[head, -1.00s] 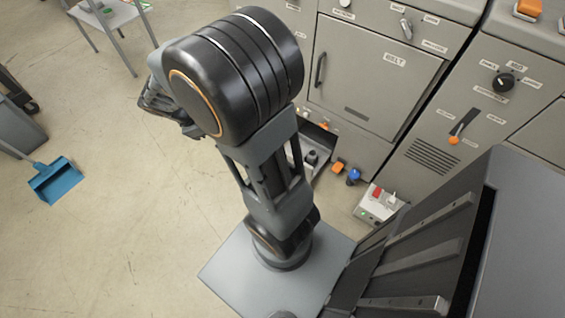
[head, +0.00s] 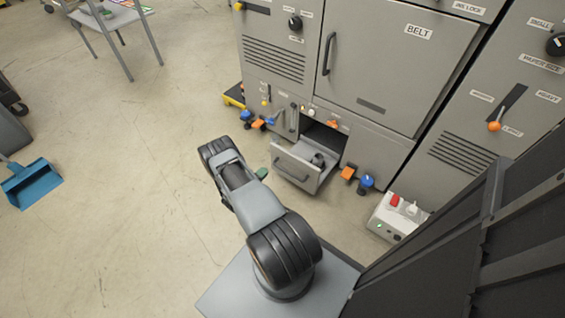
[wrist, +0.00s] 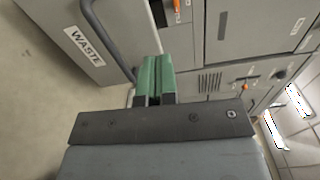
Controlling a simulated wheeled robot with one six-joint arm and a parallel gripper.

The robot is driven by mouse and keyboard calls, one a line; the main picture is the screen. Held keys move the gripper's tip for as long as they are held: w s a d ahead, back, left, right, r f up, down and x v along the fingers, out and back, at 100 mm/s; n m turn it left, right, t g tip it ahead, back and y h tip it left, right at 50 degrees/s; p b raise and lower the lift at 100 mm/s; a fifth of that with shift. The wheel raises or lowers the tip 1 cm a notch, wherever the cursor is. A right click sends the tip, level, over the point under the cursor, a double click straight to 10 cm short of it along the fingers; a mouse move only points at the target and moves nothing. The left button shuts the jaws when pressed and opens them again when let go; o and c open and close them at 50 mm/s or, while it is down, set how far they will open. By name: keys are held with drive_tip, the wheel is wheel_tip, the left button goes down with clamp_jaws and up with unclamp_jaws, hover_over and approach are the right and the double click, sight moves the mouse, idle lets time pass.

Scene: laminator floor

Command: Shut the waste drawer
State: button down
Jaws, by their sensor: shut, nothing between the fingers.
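The waste drawer (head: 297,170) stands pulled out from the low part of the grey machine, with a dark object inside it. In the wrist view its grey front (wrist: 52,20) shows a WASTE label and a dark bar handle (wrist: 108,42). My gripper (wrist: 153,62) has green fingers, shut together and empty. In the wrist view they are close to the handle, at its right end; I cannot tell whether they touch it. In the head view only a bit of green gripper (head: 262,173) shows, just left of the drawer front.
A white power box (head: 397,217) sits on the floor further right. A blue dustpan (head: 32,186) lies at the far left.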

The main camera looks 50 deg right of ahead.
drive_tip(key=f, duration=0.2)
drive_tip(key=n+b, duration=0.1)
drive_tip(key=b, duration=0.3)
approach(286, 153)
drive_tip(key=shift+t, duration=0.3)
drive_tip(key=d, duration=0.7)
drive_tip(key=shift+s+d, duration=0.15)
drive_tip(key=shift+d, duration=0.1)
